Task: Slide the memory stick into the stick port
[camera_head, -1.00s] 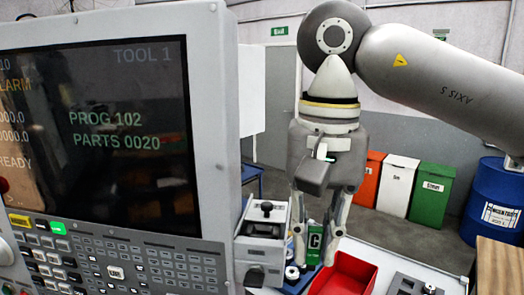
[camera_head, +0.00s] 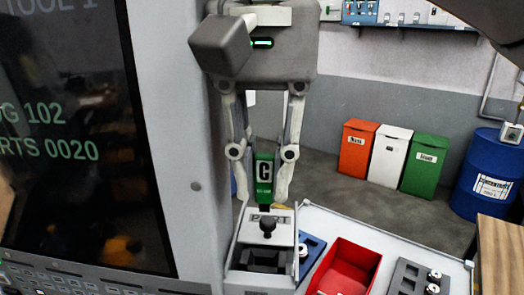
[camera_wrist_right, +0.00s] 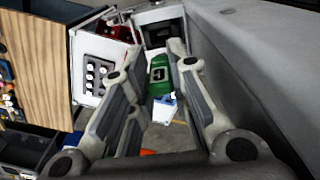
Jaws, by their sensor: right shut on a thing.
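The memory stick (camera_head: 264,172) is green with a dark panel marked "G" and a short dark lower end. It stands upright between the fingers of my right gripper (camera_head: 263,192), which is shut on it. In the right wrist view the stick (camera_wrist_right: 160,72) shows between the two fingers (camera_wrist_right: 158,88). The port box (camera_head: 281,233) is pale grey, with a partly hidden "PORT" label and a black knob on its front. The stick's lower end is just above or behind the label plate; I cannot tell whether it touches. The slot itself is hidden. My left gripper is not in view.
The machine's control panel (camera_head: 70,140) stands close on the left. A red tray (camera_head: 343,268) and a grey holder (camera_head: 408,275) with round parts lie right of the box on a pale tabletop. Coloured bins and a blue drum (camera_head: 487,175) stand farther back.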

